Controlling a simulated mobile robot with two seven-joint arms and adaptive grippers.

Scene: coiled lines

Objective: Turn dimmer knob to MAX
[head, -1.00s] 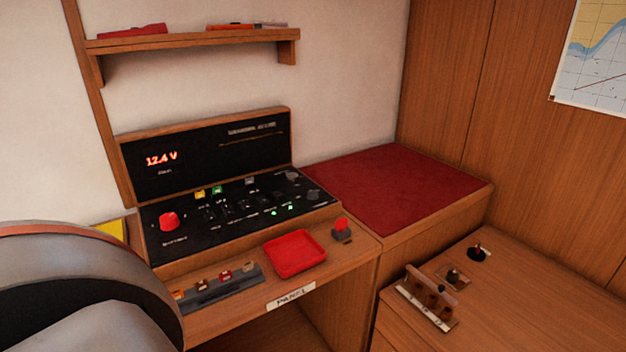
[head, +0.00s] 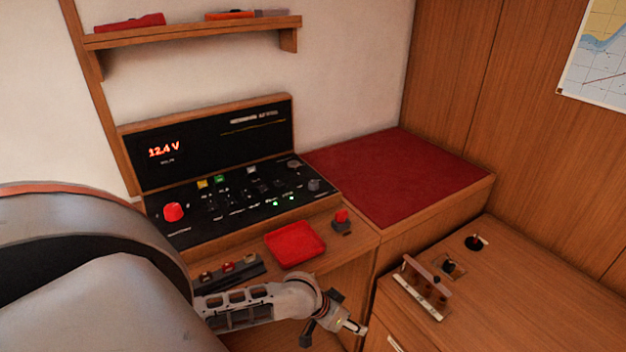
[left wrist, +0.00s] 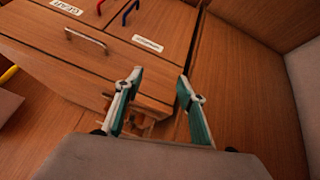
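The black sloped switch panel (head: 235,228) stands on the wooden desk in the head view. It carries a big red knob (head: 173,211) at left and two grey knobs at its right end, one upper (head: 294,163) and one lower (head: 314,185). The labels are too small to read, so I cannot tell which knob is the dimmer. My left gripper (head: 333,332) is in front of the desk, low and well apart from the panel. In the left wrist view its fingers (left wrist: 159,78) are spread with nothing between them. My right gripper is not in view.
A red tray (head: 295,243), a small block with a red top (head: 341,221) and a dark rack (head: 232,272) sit on the desk's front ledge. A wooden holder (head: 427,288) stands on the right-hand counter. Drawer fronts with a metal handle (left wrist: 86,39) show in the left wrist view.

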